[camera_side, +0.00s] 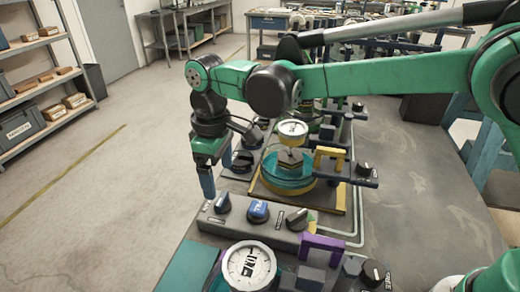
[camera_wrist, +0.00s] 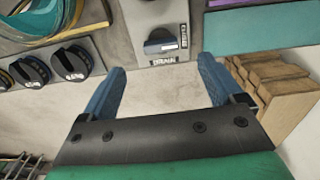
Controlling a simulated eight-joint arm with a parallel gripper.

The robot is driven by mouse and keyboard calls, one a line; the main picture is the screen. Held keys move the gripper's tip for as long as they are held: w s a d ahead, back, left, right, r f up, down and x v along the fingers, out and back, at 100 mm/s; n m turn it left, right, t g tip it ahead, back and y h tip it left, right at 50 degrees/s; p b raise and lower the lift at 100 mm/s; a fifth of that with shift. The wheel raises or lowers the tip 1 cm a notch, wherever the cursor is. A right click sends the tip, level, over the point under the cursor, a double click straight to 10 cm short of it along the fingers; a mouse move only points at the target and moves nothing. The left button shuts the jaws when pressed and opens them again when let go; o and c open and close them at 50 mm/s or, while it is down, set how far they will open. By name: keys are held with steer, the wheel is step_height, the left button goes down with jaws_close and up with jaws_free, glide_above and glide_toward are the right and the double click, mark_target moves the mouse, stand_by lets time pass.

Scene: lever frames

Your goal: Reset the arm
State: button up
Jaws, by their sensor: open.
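My gripper (camera_side: 212,178) is at the left of the work table in the side view, its blue fingers pointing down beside a grey panel of knobs. In the wrist view my gripper (camera_wrist: 160,80) shows its two blue fingers wide apart, with only pale floor between them and nothing held. A dark knob (camera_wrist: 160,40) on a grey panel lies just beyond the fingertips in that view. In the side view the grey panel (camera_side: 270,232) carries a dark knob (camera_side: 222,203), a blue knob (camera_side: 258,210) and another dark knob (camera_side: 297,219).
A teal round basin (camera_side: 287,183) with a gauge (camera_side: 292,130) stands behind the panel, near a yellow handle (camera_side: 330,153). A white dial (camera_side: 249,266) and a purple handle (camera_side: 322,246) are in front. Open floor lies left.

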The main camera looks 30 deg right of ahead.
steer(key=s+d+r+m+t, duration=0.2)
steer(key=d+r+m, duration=0.1)
steer(key=d, duration=0.3)
steer(key=s+d+r+m+t, duration=0.2)
steer(key=d+r, duration=0.1)
steer(key=d, duration=0.4)
steer(key=s+d+m+t, duration=0.1)
steer(key=s+d, duration=0.1)
steer(key=s+d+f+m+t, duration=0.1)
steer(key=s+d, duration=0.1)
steer(key=s+d+m, duration=0.1)
steer(key=s+d, duration=0.1)
steer(key=d, duration=0.1)
steer(key=shift+s+f+m+t, duration=0.35)
steer(key=shift+s+m+t, duration=0.05)
steer(key=shift+s+d+f, duration=0.3)
steer(key=shift+d, duration=0.05)
